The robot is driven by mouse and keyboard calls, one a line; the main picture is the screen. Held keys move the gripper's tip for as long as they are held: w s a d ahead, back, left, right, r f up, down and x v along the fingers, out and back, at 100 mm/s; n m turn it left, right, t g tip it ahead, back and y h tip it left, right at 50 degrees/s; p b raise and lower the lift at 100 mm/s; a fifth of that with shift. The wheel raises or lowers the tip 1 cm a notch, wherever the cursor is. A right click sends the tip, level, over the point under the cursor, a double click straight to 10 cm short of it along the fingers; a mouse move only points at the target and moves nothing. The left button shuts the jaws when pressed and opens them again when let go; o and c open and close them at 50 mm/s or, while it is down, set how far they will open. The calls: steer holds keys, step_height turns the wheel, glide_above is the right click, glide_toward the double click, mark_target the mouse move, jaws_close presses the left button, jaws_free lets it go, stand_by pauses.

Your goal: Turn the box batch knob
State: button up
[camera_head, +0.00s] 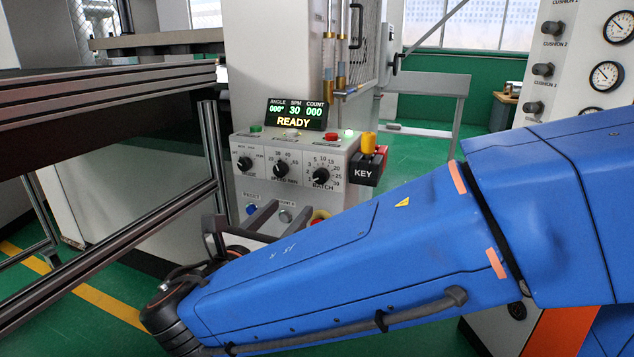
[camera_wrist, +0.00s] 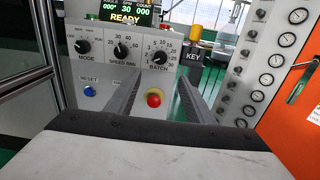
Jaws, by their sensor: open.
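The batch knob (camera_head: 321,175) is a black round knob at the right end of the lower row on the grey control box (camera_head: 262,172). Numbers ring it and "BATCH" is printed below. In the wrist view the batch knob (camera_wrist: 160,57) shows just above the gap between my fingers. Its exact pointer setting is too small to read surely. My gripper (camera_head: 290,208) is open and empty, in front of the box's lower part and apart from the knob. In the wrist view its two fingers (camera_wrist: 161,78) reach toward the panel, with a red button (camera_wrist: 154,98) between them.
The mode knob (camera_head: 244,163) and speed knob (camera_head: 280,169) sit left of the batch knob. A key switch block (camera_head: 364,172) juts out at the box's right. The display (camera_head: 296,114) reads READY. A metal frame (camera_head: 212,150) stands left; a gauge panel (camera_head: 575,60) stands right.

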mark_target(319, 178)
steer(key=x, duration=1.5)
steer(key=shift+w+d, duration=0.15)
steer(key=shift+w, duration=0.15)
steer(key=c, duration=1)
